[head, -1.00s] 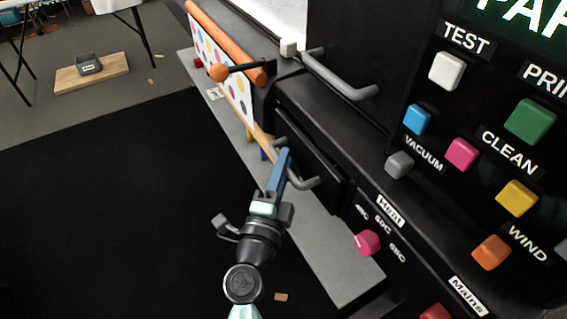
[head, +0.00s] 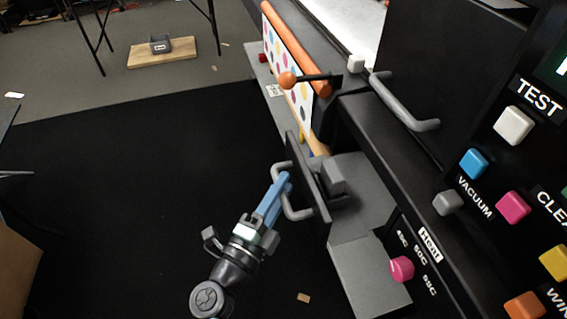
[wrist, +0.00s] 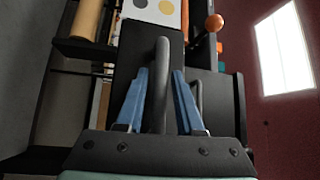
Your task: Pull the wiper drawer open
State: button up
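The wiper drawer stands pulled out from the black machine in the head view, its dark front panel (head: 309,192) away from the body and a gap showing behind it. Its grey bar handle (head: 279,174) is on the outer face. My gripper (head: 283,183) is at this handle, its blue fingers reaching up to the bar. In the wrist view the handle (wrist: 161,85) runs between the two blue fingers (wrist: 160,72), with a gap visible on each side. The fingers are apart, around the bar and not visibly clamped on it.
An orange lever knob (head: 287,81) and a colour-dotted panel (head: 286,78) lie beyond the drawer. A larger grey handle (head: 405,108) is above it. A pink knob (head: 401,269) and coloured buttons are at right. Black floor (head: 120,190) left of my arm is clear.

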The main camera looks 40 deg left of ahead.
jog(key=shift+o, duration=0.7)
jog(key=s+d+f, duration=0.1)
jog(key=s, duration=1.1)
jog(key=shift+s+d+f+p, duration=0.35)
jog(key=shift+s, duration=0.05)
jog(key=shift+w, duration=0.1)
